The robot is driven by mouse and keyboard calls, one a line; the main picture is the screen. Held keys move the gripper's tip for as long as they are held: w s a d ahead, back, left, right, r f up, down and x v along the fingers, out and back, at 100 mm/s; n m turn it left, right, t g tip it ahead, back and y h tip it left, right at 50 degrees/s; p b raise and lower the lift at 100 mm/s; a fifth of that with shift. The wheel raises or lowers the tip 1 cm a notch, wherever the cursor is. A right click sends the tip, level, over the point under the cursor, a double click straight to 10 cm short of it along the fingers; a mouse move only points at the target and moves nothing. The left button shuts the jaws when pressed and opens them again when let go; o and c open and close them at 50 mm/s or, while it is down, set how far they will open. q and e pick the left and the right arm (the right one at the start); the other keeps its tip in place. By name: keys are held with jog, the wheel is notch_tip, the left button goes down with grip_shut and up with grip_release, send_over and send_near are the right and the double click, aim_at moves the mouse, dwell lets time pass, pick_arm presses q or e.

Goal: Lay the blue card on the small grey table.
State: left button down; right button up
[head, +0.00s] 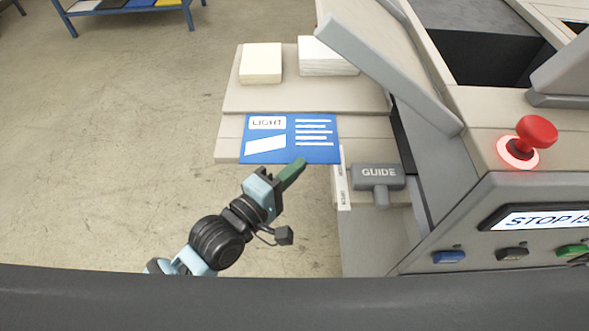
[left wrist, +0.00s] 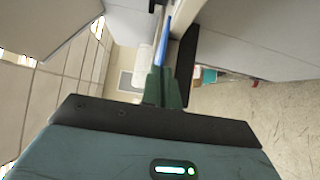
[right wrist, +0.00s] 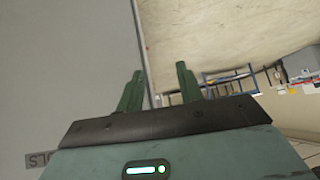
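The blue card (head: 316,138) with a white "LIGHT" label shows in the head view in front of the paper stacks, over the front of the beige feed table. My left gripper (head: 297,166) meets its lower edge, with the fingers closed on it. In the left wrist view the card (left wrist: 165,42) is a thin blue edge rising from between the close-set fingers (left wrist: 161,86). Whether the card touches the feed table is unclear. My right gripper (right wrist: 158,82) is open and empty in the right wrist view, outside the head view. I cannot make out a small grey table for certain.
The beige feed table (head: 300,97) bears a cream stack (head: 261,63) and a white stack (head: 327,57). The grey GUIDE handle (head: 378,177) and red stop button (head: 536,131) are at right. A blue-framed stand (head: 131,9) is far left. Open floor lies left.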

pick_arm(q)
jog(key=shift+a, duration=0.1)
pick_arm(e)
jog(key=shift+a, duration=0.1)
pick_arm(q)
jog(key=c, duration=1.6)
grip_release()
pick_arm(e)
jog(key=shift+s+d, duration=0.1)
jog(key=shift+d, duration=0.1)
jog(key=shift+f, duration=0.1)
pick_arm(q)
jog(key=b+v, duration=0.1)
jog(key=v, duration=0.6)
jog(key=shift+s+a, duration=0.2)
jog(key=shift+s, duration=0.1)
pick_arm(e)
jog(key=shift+s+a+f, duration=0.2)
jog(key=shift+s+f, duration=0.15)
jog(key=shift+f, duration=0.15)
jog(key=shift+d, duration=0.1)
